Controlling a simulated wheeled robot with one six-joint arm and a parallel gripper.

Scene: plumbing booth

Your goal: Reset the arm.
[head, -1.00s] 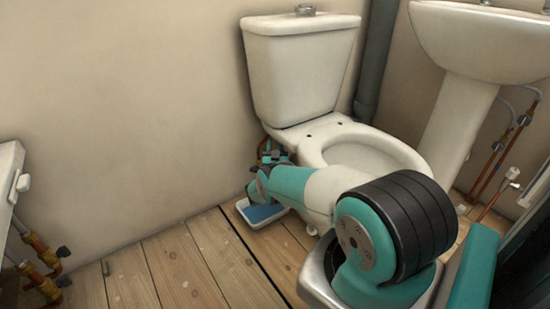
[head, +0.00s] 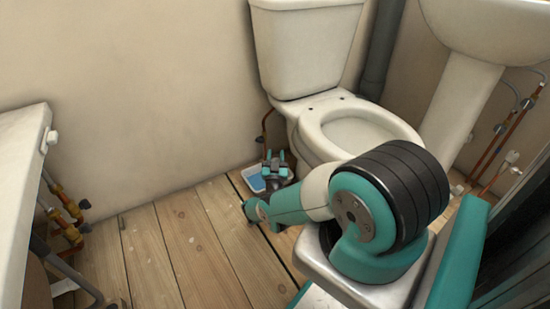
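My arm is bent low in front of the toilet (head: 350,125). My gripper (head: 275,157) shows small at the arm's far end, with its teal fingers upward, beside the toilet's base. It appears in front of the right part of a shallow white tray (head: 247,186) with a blue inside, which lies on the floor. I see nothing held between the fingers, but they are too small to tell whether they are open or shut. Part of the tray is hidden behind the gripper.
A white basin on a pedestal (head: 455,115) stands at the right, with copper pipes (head: 508,130) beside it. A white fixture (head: 22,165) and brass valves (head: 65,205) are at the left. The plank floor (head: 170,250) between is mostly clear.

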